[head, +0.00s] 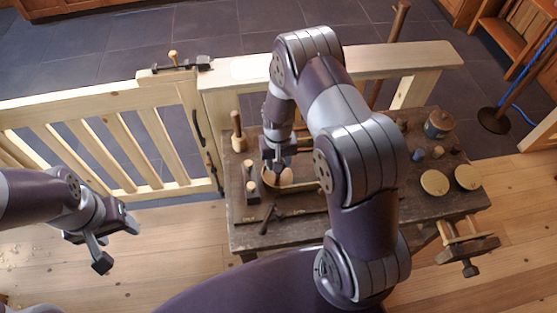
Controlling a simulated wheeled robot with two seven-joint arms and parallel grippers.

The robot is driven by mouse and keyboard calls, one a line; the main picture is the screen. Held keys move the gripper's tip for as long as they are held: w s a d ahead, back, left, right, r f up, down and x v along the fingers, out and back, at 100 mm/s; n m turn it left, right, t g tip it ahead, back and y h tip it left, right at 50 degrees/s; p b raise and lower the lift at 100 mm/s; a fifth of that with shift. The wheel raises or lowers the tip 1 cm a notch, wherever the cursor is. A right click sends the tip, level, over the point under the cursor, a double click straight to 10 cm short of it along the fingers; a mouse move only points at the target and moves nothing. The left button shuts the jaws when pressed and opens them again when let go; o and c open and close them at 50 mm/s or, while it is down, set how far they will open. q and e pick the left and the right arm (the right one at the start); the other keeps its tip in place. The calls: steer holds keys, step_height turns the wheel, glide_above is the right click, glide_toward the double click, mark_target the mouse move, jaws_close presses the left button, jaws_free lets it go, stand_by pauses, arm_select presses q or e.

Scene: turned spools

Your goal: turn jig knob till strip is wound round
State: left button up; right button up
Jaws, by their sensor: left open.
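A round pale wooden piece (279,183), which looks like part of the jig, sits on the dark workbench (290,235). My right gripper (276,160) points down right over it, and its fingertips are at or just above the piece. I cannot tell whether they touch it or how far apart they are. The knob and the strip cannot be made out clearly; my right arm hides the bench just right of the piece. My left gripper (117,243) is open and empty over the wooden floor, well left of the bench.
Small wooden pegs (252,190) stand left of the round piece, and a dark-handled tool (267,220) lies in front. Two pale discs (434,182) and a dark pot (439,124) are on the bench's right. A vise (467,248) juts out at the right. A slatted gate (120,140) stands behind left.

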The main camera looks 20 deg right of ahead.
steer(key=m, duration=0.4)
steer(key=shift+w+r+m, duration=0.1)
steer(key=shift+w+m, duration=0.1)
steer(key=shift+m, duration=0.1)
steer(key=m, duration=0.3)
steer(key=shift+m, duration=0.4)
steer(key=m, duration=0.4)
steer(key=shift+w+a, duration=0.1)
steer(key=shift+m, duration=2)
steer(key=o, duration=1.1)
steer(key=shift+c, duration=0.2)
